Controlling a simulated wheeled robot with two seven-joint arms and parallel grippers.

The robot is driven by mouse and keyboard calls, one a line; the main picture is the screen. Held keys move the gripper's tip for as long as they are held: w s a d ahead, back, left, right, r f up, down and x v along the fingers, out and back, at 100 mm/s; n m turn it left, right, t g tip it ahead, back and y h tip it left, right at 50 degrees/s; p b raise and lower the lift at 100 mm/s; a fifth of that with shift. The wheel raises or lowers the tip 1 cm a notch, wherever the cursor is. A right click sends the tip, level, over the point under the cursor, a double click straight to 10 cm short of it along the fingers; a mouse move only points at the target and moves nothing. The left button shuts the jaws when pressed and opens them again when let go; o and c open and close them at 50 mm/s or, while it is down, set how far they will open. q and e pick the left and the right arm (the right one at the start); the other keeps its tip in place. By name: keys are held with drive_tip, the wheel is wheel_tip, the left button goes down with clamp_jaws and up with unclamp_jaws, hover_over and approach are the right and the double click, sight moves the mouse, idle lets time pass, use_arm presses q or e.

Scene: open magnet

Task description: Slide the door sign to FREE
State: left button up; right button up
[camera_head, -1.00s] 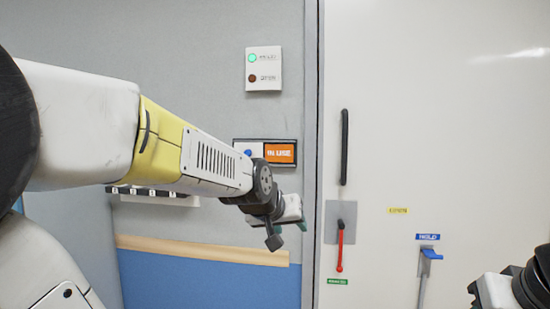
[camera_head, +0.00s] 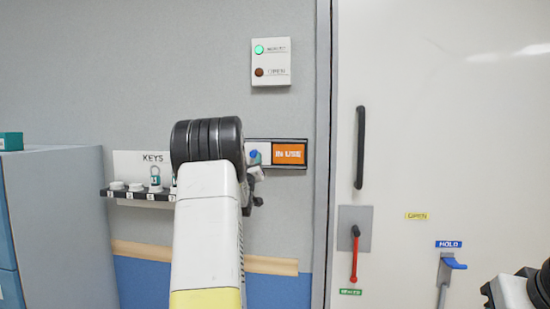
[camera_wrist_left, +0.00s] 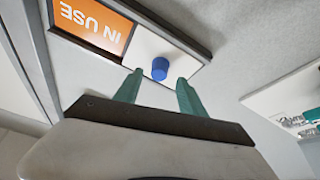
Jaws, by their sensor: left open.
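The door sign (camera_head: 290,154) is a dark-framed slider on the grey wall left of the door, with an orange IN USE panel showing on its right. A white slide plate with a blue knob (camera_wrist_left: 160,68) covers its left part; the knob also shows in the head view (camera_head: 254,155). My left gripper (camera_wrist_left: 158,80) is open, its two green fingers on either side of the knob in the wrist view; whether they touch it I cannot tell. In the head view my left arm hides most of this gripper. At the lower right only part of my right arm shows, without its fingers.
A two-light panel (camera_head: 271,62), its green light lit, hangs above the sign. A KEYS rack (camera_head: 140,193) is left of my left arm. The white door (camera_head: 430,130) on the right has a black handle (camera_head: 360,147), a red lever (camera_head: 355,255) and a blue HOLD lever (camera_head: 453,264).

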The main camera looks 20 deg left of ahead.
sight(253, 156)
use_arm(q)
drive_tip(key=shift+x, duration=1.85)
clamp_jaws()
